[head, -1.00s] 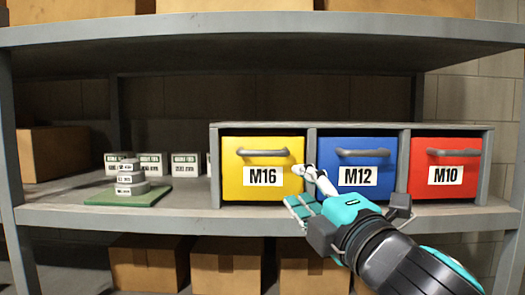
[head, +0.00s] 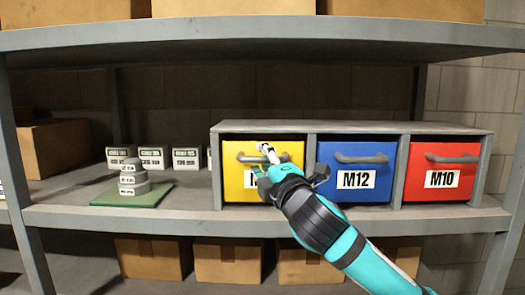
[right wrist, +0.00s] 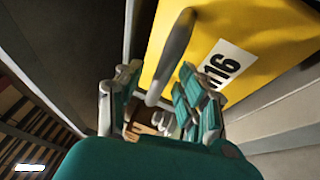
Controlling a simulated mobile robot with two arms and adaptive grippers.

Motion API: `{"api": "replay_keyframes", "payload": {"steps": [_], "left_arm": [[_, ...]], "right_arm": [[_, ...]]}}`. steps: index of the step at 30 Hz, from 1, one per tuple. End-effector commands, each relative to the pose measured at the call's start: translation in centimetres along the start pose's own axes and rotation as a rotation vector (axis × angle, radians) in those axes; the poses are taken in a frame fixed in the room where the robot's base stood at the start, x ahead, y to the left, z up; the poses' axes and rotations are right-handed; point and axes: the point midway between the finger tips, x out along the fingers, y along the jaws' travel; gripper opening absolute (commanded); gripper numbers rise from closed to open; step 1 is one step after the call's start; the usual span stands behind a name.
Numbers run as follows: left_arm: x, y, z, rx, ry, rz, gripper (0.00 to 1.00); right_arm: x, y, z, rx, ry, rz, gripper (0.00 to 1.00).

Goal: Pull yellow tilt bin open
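The yellow tilt bin (head: 232,178) is the leftmost of three bins in a grey rack and looks closed, its face flush with the others. Its grey bar handle (head: 246,159) runs across the upper front. My right gripper (head: 268,158) is at the handle and covers most of the M16 label. In the right wrist view, the gripper (right wrist: 157,92) is open, with one finger on each side of the handle (right wrist: 172,55); contact is not clear. The yellow face (right wrist: 240,25) lies just beyond. My left gripper is not in view.
The blue M12 bin (head: 335,194) and red M10 bin (head: 428,195) stand to the right, closed. Left of the rack are a green mat (head: 105,200) with stacked grey discs (head: 133,178) and several small white boxes (head: 152,158). The upper shelf (head: 260,40) overhangs the rack.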

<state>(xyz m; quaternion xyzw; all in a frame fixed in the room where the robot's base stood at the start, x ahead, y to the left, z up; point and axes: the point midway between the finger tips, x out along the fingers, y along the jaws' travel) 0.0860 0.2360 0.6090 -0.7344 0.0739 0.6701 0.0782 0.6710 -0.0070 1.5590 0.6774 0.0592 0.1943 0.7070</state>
Motion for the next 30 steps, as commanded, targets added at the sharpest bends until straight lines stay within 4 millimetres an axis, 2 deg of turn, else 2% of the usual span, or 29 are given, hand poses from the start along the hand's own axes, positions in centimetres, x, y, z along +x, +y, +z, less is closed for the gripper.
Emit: {"api": "replay_keyframes", "payload": {"steps": [11,20,30], "left_arm": [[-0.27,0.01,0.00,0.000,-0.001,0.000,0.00],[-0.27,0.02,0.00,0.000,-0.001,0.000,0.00],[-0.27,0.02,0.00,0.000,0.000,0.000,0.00]], "right_arm": [[0.61,-0.05,-0.04,0.000,0.001,0.000,0.38],[0.60,-0.03,-0.01,0.001,0.000,0.000,0.00],[0.59,-0.03,0.00,0.001,0.000,0.000,0.00]]}}
